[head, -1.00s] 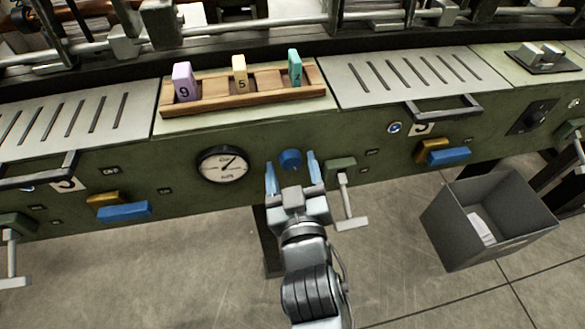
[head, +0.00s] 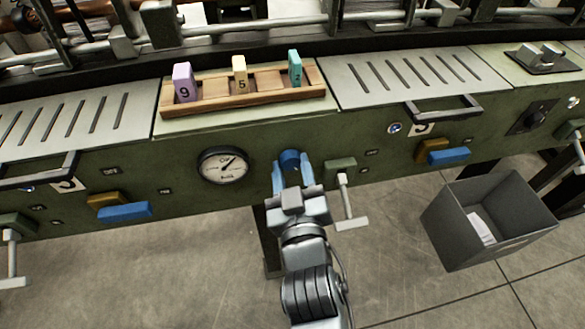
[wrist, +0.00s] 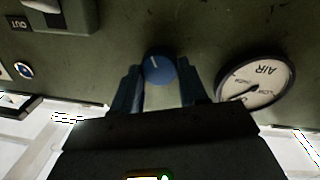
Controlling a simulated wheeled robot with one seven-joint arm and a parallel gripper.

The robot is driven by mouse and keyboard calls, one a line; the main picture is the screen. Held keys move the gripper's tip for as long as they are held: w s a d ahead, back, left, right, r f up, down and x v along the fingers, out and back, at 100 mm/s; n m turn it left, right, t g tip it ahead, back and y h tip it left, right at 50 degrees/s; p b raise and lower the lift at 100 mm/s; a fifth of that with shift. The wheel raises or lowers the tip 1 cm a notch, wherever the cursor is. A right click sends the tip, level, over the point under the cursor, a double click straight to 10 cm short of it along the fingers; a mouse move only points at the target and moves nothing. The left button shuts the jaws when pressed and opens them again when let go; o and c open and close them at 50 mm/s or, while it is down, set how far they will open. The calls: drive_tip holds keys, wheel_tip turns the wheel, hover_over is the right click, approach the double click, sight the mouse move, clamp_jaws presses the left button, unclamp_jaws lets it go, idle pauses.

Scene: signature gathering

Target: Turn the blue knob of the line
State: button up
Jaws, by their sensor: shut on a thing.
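The blue knob (head: 290,158) sits on the green front panel of the line, between the round dial gauge and a crank handle. In the wrist view the blue knob (wrist: 159,69) shows a pale mark on its face, close to upright in that picture. My gripper (head: 292,170) reaches up to the panel from below, with its two fingers on either side of the knob. It is shut on the knob. In the wrist view the fingers of my gripper (wrist: 160,84) flank the knob, and their tips are partly hidden beside it.
A round gauge (head: 223,165) is left of the knob; the wrist view shows AIR on it. A crank handle (head: 346,203) stands close on the right. A wooden rack (head: 245,101) with numbered blocks sits above. A grey bin (head: 490,220) stands on the floor at right.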

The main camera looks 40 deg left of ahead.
drive_tip(key=shift+n+p, duration=0.5)
drive_tip(key=shift+n, duration=2.1)
drive_tip(key=shift+f, duration=0.1)
drive_tip(key=o, duration=1.1)
drive_tip(key=shift+c, duration=0.2)
drive_tip(key=p+v, duration=0.1)
drive_tip(key=v, duration=0.6)
drive_tip(key=shift+s+d, duration=0.3)
drive_tip(key=shift+f, duration=0.1)
